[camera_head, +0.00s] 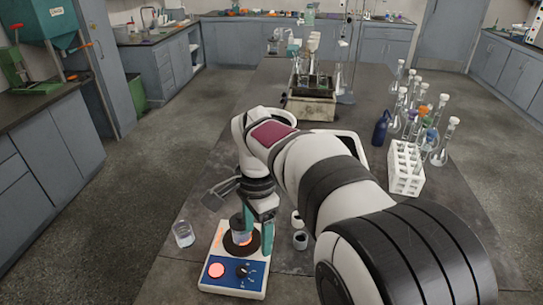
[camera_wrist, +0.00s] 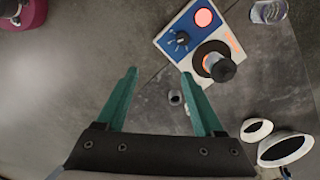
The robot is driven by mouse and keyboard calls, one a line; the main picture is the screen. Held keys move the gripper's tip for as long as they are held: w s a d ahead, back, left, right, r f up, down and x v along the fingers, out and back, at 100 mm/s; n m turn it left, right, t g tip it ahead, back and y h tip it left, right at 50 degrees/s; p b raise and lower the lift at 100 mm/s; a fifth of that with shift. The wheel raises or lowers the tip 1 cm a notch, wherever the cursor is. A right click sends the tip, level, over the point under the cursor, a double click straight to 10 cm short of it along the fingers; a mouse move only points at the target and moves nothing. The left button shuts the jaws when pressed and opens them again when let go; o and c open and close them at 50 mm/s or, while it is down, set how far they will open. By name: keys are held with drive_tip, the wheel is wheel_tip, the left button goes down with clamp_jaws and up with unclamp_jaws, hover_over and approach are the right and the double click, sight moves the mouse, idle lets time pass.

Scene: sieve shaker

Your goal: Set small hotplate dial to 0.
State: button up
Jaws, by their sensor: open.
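The small hotplate (camera_head: 228,245) stands at the near end of the bench, white with a blue front panel. Its black dial (camera_head: 242,270) sits beside a glowing red-orange round light (camera_head: 216,270). A vessel (camera_head: 238,227) stands on the dark round heating plate. In the wrist view the dial (camera_wrist: 181,40) lies beyond and to the right of my fingertips. My gripper (camera_wrist: 159,73) is open and empty, its teal fingers apart. In the head view my gripper (camera_head: 257,235) shows by the vessel, partly overlapping the hotplate. I cannot read the dial's setting.
A glass beaker (camera_head: 184,235) stands left of the hotplate. Small cups (camera_head: 300,240) stand to its right. A white tube rack (camera_head: 406,175), several flasks and a blue bottle (camera_head: 381,130) stand at the right. My arm hides part of the bench.

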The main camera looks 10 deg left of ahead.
drive_tip(key=m, duration=0.1)
approach(241, 270)
wheel_tip(241, 270, down, 9)
drive_tip(key=shift+s+a+r, duration=0.1)
drive_tip(key=shift+r, duration=0.05)
clamp_jaws()
